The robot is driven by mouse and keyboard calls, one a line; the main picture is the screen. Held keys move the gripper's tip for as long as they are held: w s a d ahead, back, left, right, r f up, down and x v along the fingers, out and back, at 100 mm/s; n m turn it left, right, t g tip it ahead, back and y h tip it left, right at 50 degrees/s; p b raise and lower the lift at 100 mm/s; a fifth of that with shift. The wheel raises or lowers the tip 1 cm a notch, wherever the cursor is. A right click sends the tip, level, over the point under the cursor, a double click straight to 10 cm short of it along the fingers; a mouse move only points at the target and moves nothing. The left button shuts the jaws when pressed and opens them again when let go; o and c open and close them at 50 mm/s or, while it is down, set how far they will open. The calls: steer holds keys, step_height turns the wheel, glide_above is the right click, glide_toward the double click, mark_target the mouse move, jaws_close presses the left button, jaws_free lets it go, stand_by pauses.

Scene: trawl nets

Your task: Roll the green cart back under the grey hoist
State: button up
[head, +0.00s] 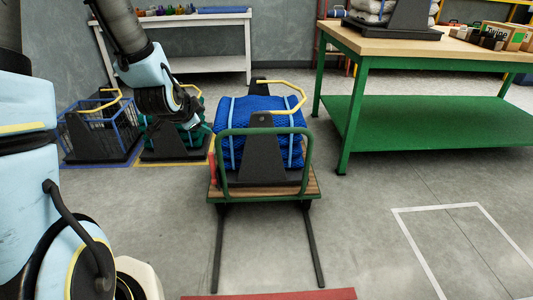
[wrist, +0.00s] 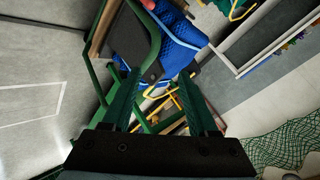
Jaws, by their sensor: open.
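The green cart (head: 222,196) stands in the middle of the head view, with a wooden deck and a green tube handle (head: 224,150) at its near end. It carries a strapped blue net bundle (head: 232,150) with a dark plate and a yellow bar. My gripper (head: 188,118) is open, left of the cart and apart from its handle in the head view. In the wrist view my fingers (wrist: 160,78) are spread, with the cart's green tubing (wrist: 152,35) and blue bundle (wrist: 178,50) beyond them. I cannot make out the grey hoist.
Two dark rails (head: 219,245) run from the cart towards a red floor bar (head: 270,295). A green-framed bench (head: 344,120) stands at right. A blue wire crate (head: 75,140) and a green net load (head: 168,145) stand at left. The floor at right is clear around a white outline.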

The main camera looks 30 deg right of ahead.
steer(key=d+f+m+t+h+b, duration=0.1)
steer(key=d+f+m+h+b, duration=0.3)
steer(key=d+f, duration=0.35)
steer(key=m+t+h+b, duration=0.2)
steer(key=m+b, duration=0.3)
steer(key=b, duration=0.2)
glide_toward(267, 132)
steer(key=w, duration=0.1)
steer(key=x, duration=0.7)
steer(key=b+x, duration=0.1)
steer(key=x, duration=0.2)
steer(key=shift+d+f, duration=0.15)
steer(key=shift+d, duration=0.45)
jaws_close()
steer(key=shift+g, duration=0.3)
